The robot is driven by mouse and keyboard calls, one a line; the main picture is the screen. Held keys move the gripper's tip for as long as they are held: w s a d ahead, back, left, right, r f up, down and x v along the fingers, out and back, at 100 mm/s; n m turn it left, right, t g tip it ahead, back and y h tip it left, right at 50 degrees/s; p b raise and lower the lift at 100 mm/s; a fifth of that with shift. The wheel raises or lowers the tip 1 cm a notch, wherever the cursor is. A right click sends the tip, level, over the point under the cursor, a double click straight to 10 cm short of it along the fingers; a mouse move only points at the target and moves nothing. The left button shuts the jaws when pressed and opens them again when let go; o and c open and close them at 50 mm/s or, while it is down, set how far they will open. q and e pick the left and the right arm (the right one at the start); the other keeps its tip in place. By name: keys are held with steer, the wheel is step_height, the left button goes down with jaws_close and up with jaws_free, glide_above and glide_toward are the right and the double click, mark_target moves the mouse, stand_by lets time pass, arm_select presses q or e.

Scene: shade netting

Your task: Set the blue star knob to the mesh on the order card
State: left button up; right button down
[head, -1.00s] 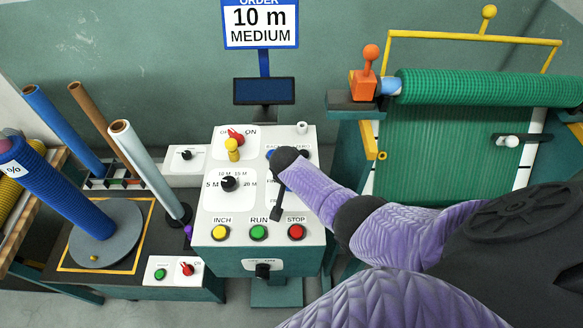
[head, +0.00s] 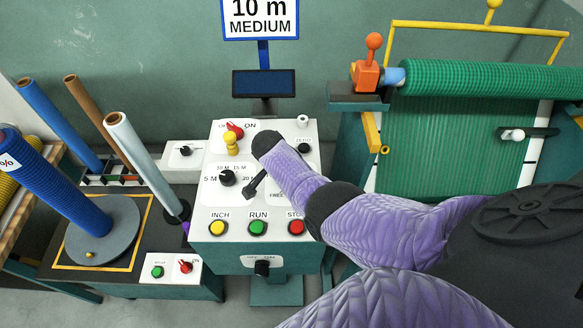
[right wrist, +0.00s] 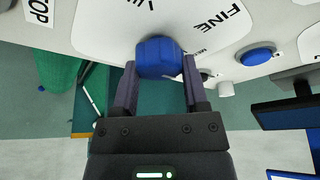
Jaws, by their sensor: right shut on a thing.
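The order card (head: 259,17) at the top of the head view reads "10 m MEDIUM". The blue star knob (right wrist: 158,48) is on the white control panel (head: 215,155). In the right wrist view it sits between the two fingers of my right gripper (right wrist: 159,68), which is shut on it. A "FINE" label and a partly cut-off label show beside it. Which mark the knob points to cannot be told. In the head view my right forearm and wrist hide the knob. My left gripper is in neither view.
A blue button (right wrist: 257,55) lies beside the knob.

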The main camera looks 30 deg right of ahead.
steer(key=shift+r, duration=0.1)
stand_by(0.3)
steer(key=shift+c, duration=0.5)
jaws_free()
steer(key=p+v, duration=0.4)
steer(key=v, duration=0.5)
steer(key=shift+a+r+p, duration=0.2)
steer(key=shift+r+p, duration=0.1)
steer(key=shift+s, duration=0.1)
